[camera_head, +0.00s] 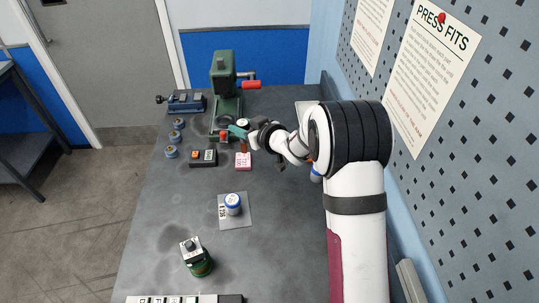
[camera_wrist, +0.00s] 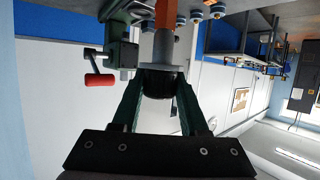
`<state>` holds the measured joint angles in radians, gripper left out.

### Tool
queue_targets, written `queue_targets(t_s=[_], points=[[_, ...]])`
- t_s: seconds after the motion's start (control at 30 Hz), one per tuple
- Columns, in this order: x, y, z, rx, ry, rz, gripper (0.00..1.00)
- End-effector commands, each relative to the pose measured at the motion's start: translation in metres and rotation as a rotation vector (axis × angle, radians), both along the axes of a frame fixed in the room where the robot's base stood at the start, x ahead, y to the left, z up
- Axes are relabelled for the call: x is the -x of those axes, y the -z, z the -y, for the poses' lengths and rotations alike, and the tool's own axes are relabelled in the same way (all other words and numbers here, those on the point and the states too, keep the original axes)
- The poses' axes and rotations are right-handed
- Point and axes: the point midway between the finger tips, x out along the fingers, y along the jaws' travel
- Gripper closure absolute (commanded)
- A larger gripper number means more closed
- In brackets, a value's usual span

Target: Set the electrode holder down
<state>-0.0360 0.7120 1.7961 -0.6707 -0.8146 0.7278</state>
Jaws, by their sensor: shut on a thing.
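My gripper (camera_wrist: 161,88) has dark green fingers shut on the electrode holder (camera_wrist: 164,47). The holder has a dark body between the fingers, a grey flange, a silver shank and a copper-orange end (camera_wrist: 166,14). In the head view my gripper (camera_head: 240,132) is over the bench just in front of the green press, and the holder's orange part (camera_head: 244,147) shows below it, above or beside a pink labelled card (camera_head: 243,162). I cannot tell whether the holder's end touches anything.
The green press (camera_head: 223,75) with a red handle (camera_head: 251,85) stands close behind. A blue vise (camera_head: 187,102), small round pots (camera_head: 175,137) and a black box (camera_head: 203,158) are to the left.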

Motion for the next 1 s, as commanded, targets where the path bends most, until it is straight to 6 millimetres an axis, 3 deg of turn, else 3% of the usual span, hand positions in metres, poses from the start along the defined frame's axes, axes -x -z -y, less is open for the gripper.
queue_targets(t_s=[0.1,0.23,0.33,0.43,0.57,0.83,1.0], points=[[-0.014,-0.001,0.066,0.0,0.074,0.003,1.0],[-0.019,-0.002,0.138,0.002,0.146,0.002,1.0],[-0.018,0.0,0.177,0.004,0.185,-0.005,1.0],[-0.016,0.0,0.198,0.006,0.205,-0.007,1.0],[-0.024,0.013,0.186,0.004,0.208,-0.01,1.0],[-0.061,0.06,0.116,0.005,0.206,-0.009,1.0],[-0.069,0.078,0.101,0.005,0.21,-0.011,1.0]])
